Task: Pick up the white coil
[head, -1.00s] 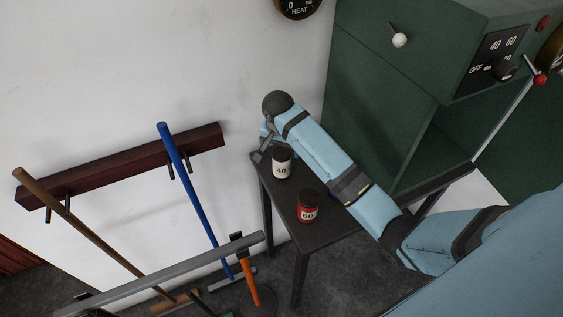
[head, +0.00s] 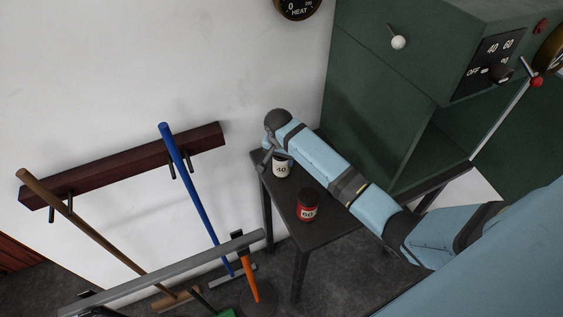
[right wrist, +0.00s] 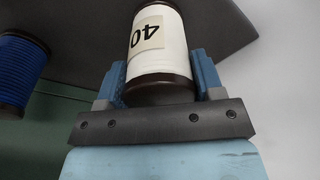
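The white coil (head: 281,169), with dark end flanges and a "40" label, stands on the small dark table (head: 323,231). My right gripper (head: 271,158) is at its top and hides part of it in the head view. In the right wrist view the white coil (right wrist: 158,48) lies between the two blue fingers of the right gripper (right wrist: 159,70), one on each side. The fingers look open around it, with little room at the sides; I cannot tell whether they touch it. My left gripper is not in view.
A red coil (head: 307,206) labelled "60" stands on the table nearer the front. A blue coil (right wrist: 20,72) shows at the left in the right wrist view. A green cabinet (head: 385,105) stands beside the table. Brooms hang from a wall rack (head: 125,166) at left.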

